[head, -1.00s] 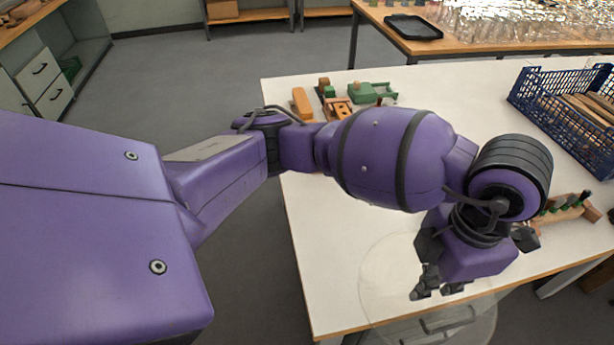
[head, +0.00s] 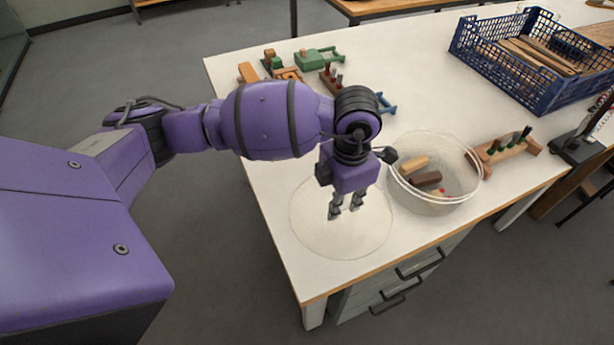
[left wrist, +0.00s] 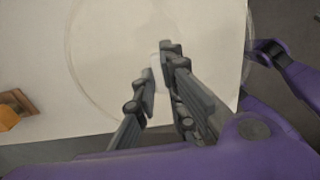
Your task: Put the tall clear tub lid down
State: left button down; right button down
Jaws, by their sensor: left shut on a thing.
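The clear tub lid (head: 318,232) is a large round see-through disc over the near left part of the white table. My left gripper (head: 345,212) points down at its middle, shut on the lid's small pale knob. In the left wrist view the fingers (left wrist: 158,80) close around the knob, and the lid's rim (left wrist: 85,75) curves around them. I cannot tell whether the lid touches the table. The clear tub (head: 437,203) stands open to the right of the lid, with several brown and tan blocks inside. My right gripper is not in view.
A blue crate (head: 545,98) of wooden pieces stands at the back right. A wooden peg rack (head: 503,148) lies right of the tub. Wooden toys (head: 290,72) stand at the back left. The table's front edge (head: 400,251) is close to the lid.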

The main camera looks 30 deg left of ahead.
pick_arm(q)
jog(key=shift+w+a+f, duration=0.25)
jog(key=shift+a+f, duration=0.05)
jog(key=shift+f, duration=0.05)
jog(key=shift+w+a+f, duration=0.15)
jog(key=shift+f, duration=0.8)
jog(key=shift+w+a+f, duration=0.1)
jog(key=shift+a+f, duration=0.05)
jog(key=shift+f, duration=0.8)
jog(key=shift+f, duration=0.15)
jog(key=c, duration=1.8)
grip_release()
